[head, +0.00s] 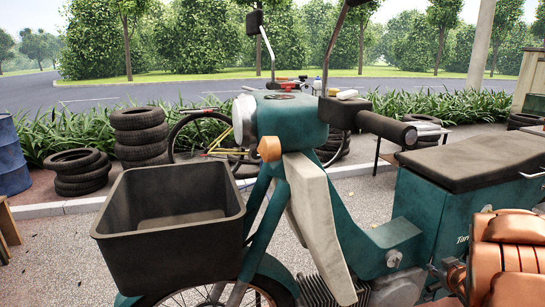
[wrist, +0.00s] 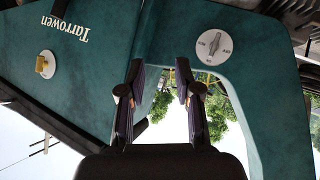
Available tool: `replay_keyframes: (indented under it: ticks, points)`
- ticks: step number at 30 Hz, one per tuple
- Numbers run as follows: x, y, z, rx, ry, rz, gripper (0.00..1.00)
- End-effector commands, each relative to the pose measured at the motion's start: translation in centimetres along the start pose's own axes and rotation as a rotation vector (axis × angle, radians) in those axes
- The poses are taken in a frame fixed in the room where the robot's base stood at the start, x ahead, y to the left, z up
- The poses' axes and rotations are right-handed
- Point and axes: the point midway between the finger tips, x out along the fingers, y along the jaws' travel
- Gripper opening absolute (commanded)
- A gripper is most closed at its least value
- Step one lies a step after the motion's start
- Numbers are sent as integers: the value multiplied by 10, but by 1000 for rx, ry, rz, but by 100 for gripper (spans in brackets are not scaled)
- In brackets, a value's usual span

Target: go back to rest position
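My gripper (wrist: 160,78) shows in the wrist view with its two dark fingers apart and nothing between them. It is in front of a teal motorbike (wrist: 110,80), whose body carries the lettering "Tarrowen". A round white dial with a grey knob (wrist: 214,46) sits on the teal panel, just right of the right fingertip and apart from it. A small yellowish fitting on a white plate (wrist: 44,64) is at the left. In the head view the teal motorbike (head: 345,205) fills the middle and right. I cannot make out my gripper's fingers there.
A black box (head: 170,225) is on the motorbike's front. Stacked tyres (head: 140,135), more tyres (head: 78,172) and a blue barrel (head: 10,155) stand at the left. A table with small items (head: 415,128) is behind at the right. Open paving (head: 50,260) shows at the left.

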Motion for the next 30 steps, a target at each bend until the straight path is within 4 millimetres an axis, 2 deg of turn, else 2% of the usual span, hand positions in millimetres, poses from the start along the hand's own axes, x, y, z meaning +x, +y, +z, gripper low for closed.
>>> replay_keyframes:
  ticks: [1,7,14,17,23,30]
  points:
    - [-11,1,-14,-8,-35,24,33]
    - [-56,-2,-31,9,-211,111,33]
    - [-122,-31,-39,67,-412,142,33]
    - [-155,-50,-40,95,-499,131,33]
    - [-228,-103,-36,148,-676,58,33]
    - [-332,-178,-22,168,-903,-112,33]
